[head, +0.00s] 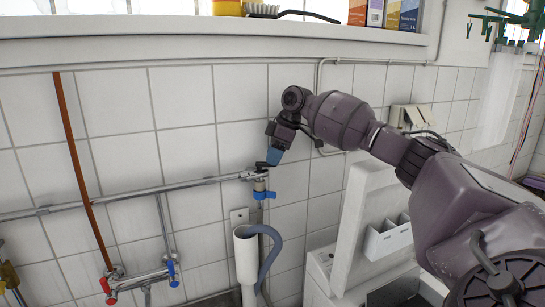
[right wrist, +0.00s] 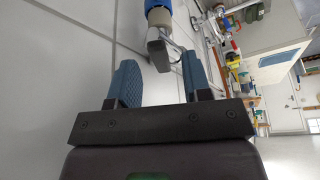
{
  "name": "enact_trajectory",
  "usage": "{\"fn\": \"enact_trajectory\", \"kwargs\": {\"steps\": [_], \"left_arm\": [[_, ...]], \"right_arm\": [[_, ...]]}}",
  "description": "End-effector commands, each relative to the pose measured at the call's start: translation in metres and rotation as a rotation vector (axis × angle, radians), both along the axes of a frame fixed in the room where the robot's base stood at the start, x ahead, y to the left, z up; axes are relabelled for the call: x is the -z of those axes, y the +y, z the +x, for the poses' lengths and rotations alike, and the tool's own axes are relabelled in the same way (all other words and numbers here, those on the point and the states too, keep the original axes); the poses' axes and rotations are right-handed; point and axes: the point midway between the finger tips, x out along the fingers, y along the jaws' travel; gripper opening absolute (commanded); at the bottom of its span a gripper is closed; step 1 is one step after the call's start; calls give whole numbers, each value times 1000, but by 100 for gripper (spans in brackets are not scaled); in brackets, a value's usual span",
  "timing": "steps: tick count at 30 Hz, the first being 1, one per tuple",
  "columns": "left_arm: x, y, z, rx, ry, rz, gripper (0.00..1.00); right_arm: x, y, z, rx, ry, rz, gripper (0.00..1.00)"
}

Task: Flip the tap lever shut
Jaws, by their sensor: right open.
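A metal tap (head: 261,185) with a small blue lever (head: 264,195) sits at the right end of the wall pipe. My right gripper (head: 272,156) reaches in from the right, with its blue fingertips just above the tap. In the right wrist view, my right gripper (right wrist: 162,72) is open, with one blue finger on each side. A metal tap part (right wrist: 158,45) with a blue piece (right wrist: 158,16) above it shows beyond and between the fingers. I cannot tell whether a finger touches the tap. My left gripper is not in view.
A white drain pipe (head: 246,265) with a grey hose (head: 270,245) stands below the tap. A mixer (head: 140,279) with red and blue handles is at lower left. A white appliance (head: 348,235) stands at right. A windowsill (head: 200,47) runs above.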

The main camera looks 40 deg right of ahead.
Motion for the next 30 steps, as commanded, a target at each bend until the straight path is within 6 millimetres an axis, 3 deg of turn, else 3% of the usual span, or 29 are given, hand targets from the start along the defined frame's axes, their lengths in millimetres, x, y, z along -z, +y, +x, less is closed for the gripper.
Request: {"fn": "enact_trajectory", "kwargs": {"steps": [5,14,23,30], "left_arm": [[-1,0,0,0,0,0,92],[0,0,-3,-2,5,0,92],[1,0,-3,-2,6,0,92],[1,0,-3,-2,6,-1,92]], "right_arm": [[10,3,3,0,1,-1,45],[12,3,3,0,1,-1,45],[11,3,3,1,1,0,0],[11,3,2,15,1,-1,0]]}}
